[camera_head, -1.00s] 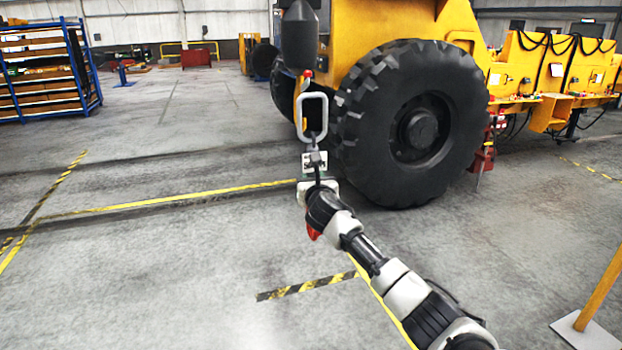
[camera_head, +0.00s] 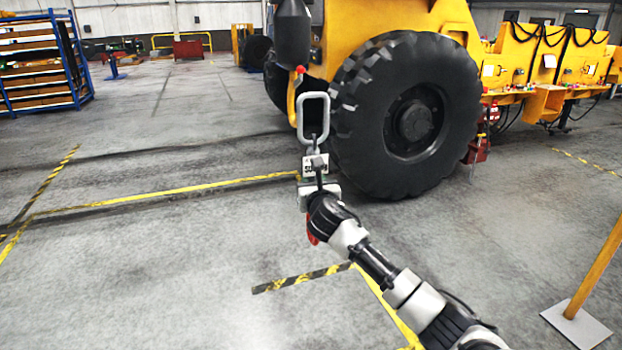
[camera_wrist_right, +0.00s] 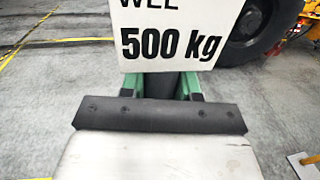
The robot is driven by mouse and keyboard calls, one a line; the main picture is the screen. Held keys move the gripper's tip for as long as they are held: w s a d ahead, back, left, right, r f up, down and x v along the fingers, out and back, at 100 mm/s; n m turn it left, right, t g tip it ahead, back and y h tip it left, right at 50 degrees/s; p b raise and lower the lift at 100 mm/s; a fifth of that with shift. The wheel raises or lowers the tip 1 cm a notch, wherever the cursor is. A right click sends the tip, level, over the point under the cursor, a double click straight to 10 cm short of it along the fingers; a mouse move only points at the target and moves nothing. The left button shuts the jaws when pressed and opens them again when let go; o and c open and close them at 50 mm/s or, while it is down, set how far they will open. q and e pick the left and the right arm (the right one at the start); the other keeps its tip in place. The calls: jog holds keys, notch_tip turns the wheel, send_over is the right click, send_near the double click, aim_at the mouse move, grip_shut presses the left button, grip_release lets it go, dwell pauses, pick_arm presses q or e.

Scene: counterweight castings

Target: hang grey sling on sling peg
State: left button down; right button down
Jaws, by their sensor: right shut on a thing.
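The grey sling (camera_head: 314,118) is held upright in front of the big tyre in the head view, its rounded metal loop at the top and a short link below it. Its white tag (camera_wrist_right: 170,32), marked "500 kg", fills the top of the right wrist view. My right gripper (camera_head: 311,172) is shut on the sling below the loop. In the right wrist view its fingers (camera_wrist_right: 160,86) close on a dark strip behind the tag. My left gripper is not in view. I cannot make out the sling peg for certain.
A yellow machine with a large black tyre (camera_head: 405,118) stands just behind the sling. A yellow post on a flat plate (camera_head: 577,326) is at the lower right. A blue shelf rack (camera_head: 40,68) stands far left. The floor at left is open.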

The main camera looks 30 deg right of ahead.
jog(key=d+p+v, duration=0.1)
jog(key=p+v, duration=0.3)
jog(key=v, duration=0.4)
jog(key=shift+s+r, duration=0.25)
jog(key=shift+s, duration=0.15)
dwell(0.6)
jog(key=shift+f, duration=0.1)
dwell(0.4)
